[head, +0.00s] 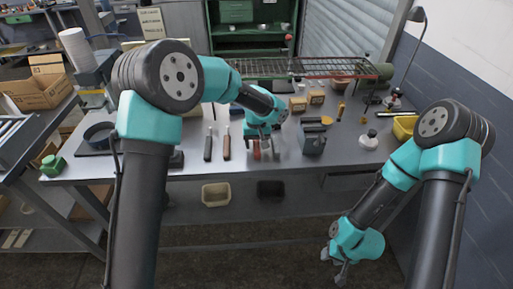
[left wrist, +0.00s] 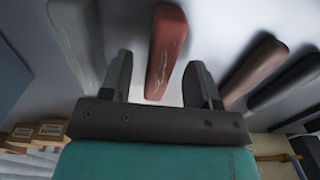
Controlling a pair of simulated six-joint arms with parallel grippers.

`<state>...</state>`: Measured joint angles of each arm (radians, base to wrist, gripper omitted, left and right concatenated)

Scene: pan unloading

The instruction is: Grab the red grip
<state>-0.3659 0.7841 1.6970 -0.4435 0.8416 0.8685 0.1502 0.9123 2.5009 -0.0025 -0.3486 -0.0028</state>
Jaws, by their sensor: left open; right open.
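The red grip (left wrist: 165,52) shows in the left wrist view as a scuffed, tapered handle, lined up between the fingers of my left gripper (left wrist: 163,75). Gaps show on both sides, so the fingers are open and not touching it. I cannot tell how far the fingertips are above or beside it. In the head view the red grip (head: 257,152) is a small red piece on the workbench, mostly hidden by my left gripper (head: 264,149). My right gripper (head: 341,274) is open and empty, low in front of the bench at the right.
A brown-red handle (left wrist: 254,72) and a black handle (left wrist: 284,80) lie on one side of the red grip, and a grey handle (left wrist: 75,42) on the other. A grey metal block (head: 312,138) stands to the right on the workbench (head: 340,160). A wire rack (head: 305,67) is behind.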

